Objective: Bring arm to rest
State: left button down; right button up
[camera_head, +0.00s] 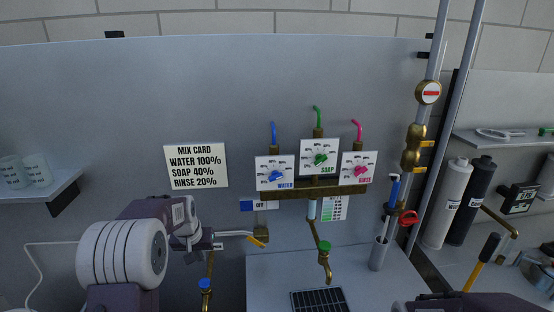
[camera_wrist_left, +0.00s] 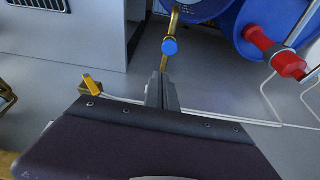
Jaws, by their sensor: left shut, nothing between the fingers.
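My left gripper (camera_head: 217,246) is in front of the grey panel in the head view, below the mix card. In the left wrist view its two dark fingers (camera_wrist_left: 162,88) are together with nothing between them. A yellow-handled lever (camera_head: 257,241) is to the right of the gripper in the head view. A blue-capped brass tap (camera_head: 205,285) is below the gripper; a blue knob (camera_wrist_left: 170,47) shows just beyond the fingertips in the wrist view. Part of my right arm (camera_head: 470,303) shows at the bottom right; its gripper is out of frame.
Water, soap and rinse dials (camera_head: 318,160) are mounted on the panel. A green-knobbed tap (camera_head: 324,262) hangs above a drain grate (camera_head: 318,299). A grey tube holder (camera_head: 380,253) stands right of it. A shelf with cups (camera_head: 48,189) is left. Blue drums (camera_wrist_left: 205,40) show in the wrist view.

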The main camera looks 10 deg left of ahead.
pick_arm(q)
jog(key=s+d+f+m+h+b, duration=0.1)
jog(key=s+d+m+b, duration=0.1)
jog(key=s+d, duration=0.9)
jog(key=s+f+g, duration=0.1)
jog(key=s+f, duration=0.2)
jog(key=s, duration=0.3)
jog(key=s+d+f+g, duration=0.1)
jog(key=s+f, duration=0.2)
jog(key=s, duration=0.3)
jog(key=shift+s+d+g, duration=0.3)
jog(key=shift+s, duration=0.1)
jog(key=shift+s, duration=0.1)
